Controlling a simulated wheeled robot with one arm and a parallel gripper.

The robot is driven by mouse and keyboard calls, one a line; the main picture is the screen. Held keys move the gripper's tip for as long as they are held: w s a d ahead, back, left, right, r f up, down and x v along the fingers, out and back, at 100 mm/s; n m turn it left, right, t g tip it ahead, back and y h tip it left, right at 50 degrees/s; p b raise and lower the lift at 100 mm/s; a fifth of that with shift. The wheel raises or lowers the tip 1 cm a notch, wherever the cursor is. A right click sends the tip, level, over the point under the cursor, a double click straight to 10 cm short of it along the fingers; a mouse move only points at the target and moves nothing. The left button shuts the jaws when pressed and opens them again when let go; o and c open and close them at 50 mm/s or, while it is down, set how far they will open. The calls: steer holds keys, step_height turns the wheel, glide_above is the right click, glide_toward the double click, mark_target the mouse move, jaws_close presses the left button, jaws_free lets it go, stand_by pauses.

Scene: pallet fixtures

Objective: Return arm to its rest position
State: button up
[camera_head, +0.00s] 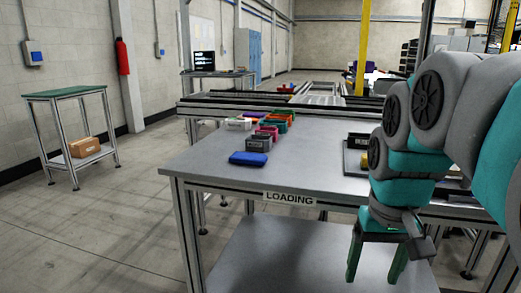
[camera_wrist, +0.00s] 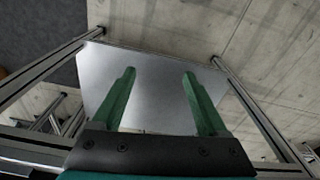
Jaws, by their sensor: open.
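My gripper (camera_head: 376,262) hangs at the lower right of the head view, in front of the loading table's near edge, with its green fingers pointing down. In the wrist view my gripper (camera_wrist: 158,78) shows two green fingers spread apart with nothing between them. Behind them lies the grey lower shelf (camera_wrist: 150,75) of the table. My grey and teal arm is folded at the right of the head view and hides part of the table.
A green-topped stand (camera_head: 65,93) with a cardboard box (camera_head: 84,147) is at left. The floor (camera_head: 90,235) between is clear.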

steer(key=s+a+f+n+g, duration=0.1)
steer(key=s+a+f+g, duration=0.1)
steer(key=s+f, duration=1.4)
steer(key=shift+a+f+g, duration=0.25)
steer(key=shift+a+g, duration=0.15)
steer(key=shift+a, duration=0.5)
